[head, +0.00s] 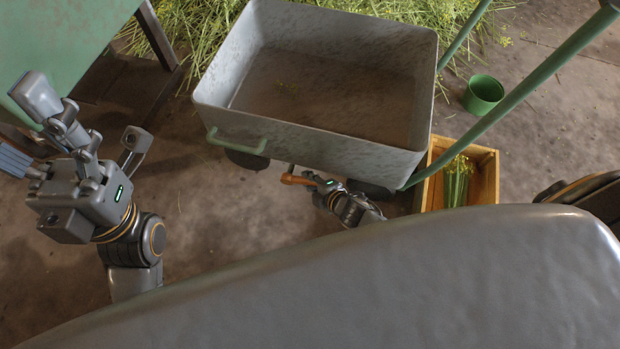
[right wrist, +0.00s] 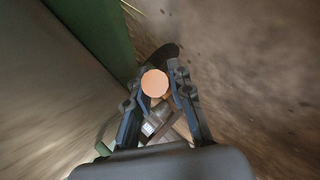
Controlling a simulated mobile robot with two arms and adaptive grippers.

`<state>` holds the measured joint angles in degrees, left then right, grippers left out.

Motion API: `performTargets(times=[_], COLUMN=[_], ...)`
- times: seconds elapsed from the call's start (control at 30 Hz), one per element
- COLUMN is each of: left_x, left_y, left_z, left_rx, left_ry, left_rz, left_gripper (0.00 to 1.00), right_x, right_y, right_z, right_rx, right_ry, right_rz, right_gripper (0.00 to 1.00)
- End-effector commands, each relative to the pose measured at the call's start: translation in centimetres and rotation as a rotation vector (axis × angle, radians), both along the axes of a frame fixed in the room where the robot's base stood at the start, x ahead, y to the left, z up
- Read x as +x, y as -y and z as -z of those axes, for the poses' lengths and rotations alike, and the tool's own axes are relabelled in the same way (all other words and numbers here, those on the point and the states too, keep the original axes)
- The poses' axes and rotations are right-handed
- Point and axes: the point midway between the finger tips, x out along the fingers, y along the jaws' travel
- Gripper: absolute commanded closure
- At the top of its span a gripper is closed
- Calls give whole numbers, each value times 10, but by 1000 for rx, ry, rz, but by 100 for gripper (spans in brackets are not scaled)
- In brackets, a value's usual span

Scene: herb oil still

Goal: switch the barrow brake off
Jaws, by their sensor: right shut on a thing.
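The grey barrow (head: 310,143) stands in the middle of the head view with its tray empty but for a few scraps. The orange brake lever (head: 296,180) sticks out low beside its near side. My right gripper (head: 316,182) is at the lever, partly hidden by my own body. In the right wrist view the lever's round orange end (right wrist: 154,83) lies between the two fingers (right wrist: 157,92), which are shut on it. My left gripper (head: 85,135) is at the left, fingers spread and empty, away from the barrow.
A wooden crate (head: 488,180) with cut stems stands right of the barrow, close to it. A green bucket (head: 484,94) is beyond it. Green barrow handles (head: 530,83) slant up at the right. Cut herbs (head: 205,40) lie behind. A green-topped table (head: 70,40) stands at upper left.

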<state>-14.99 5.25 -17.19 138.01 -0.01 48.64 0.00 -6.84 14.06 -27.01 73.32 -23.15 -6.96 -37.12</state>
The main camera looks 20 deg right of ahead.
Motion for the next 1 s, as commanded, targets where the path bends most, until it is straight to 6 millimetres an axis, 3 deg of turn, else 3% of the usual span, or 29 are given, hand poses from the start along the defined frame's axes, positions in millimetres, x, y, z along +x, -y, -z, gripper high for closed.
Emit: performTargets(times=[0.27, 0.3, 0.4, 0.77, 1.0], left_x=[0, 0, 0, 0, 0], left_y=[0, 0, 0, 0, 0], left_z=[0, 0, 0, 0, 0], left_rx=[0, 0, 0, -1, -1], left_ry=[0, -1, -1, 3, 2], left_rz=[0, 0, 0, -1, 0], left_gripper=[33, 33, 33, 33, 33], right_x=[0, 0, 0, -1, -21], right_y=[0, 1, 0, 1, 8], right_z=[0, 0, 0, -2, -15], right_rx=[-3, -3, -2, -1, -2], right_ry=[0, 0, 0, 1, 1], right_rz=[0, 0, 0, 0, -1], right_gripper=[100, 71, 55, 55, 55])
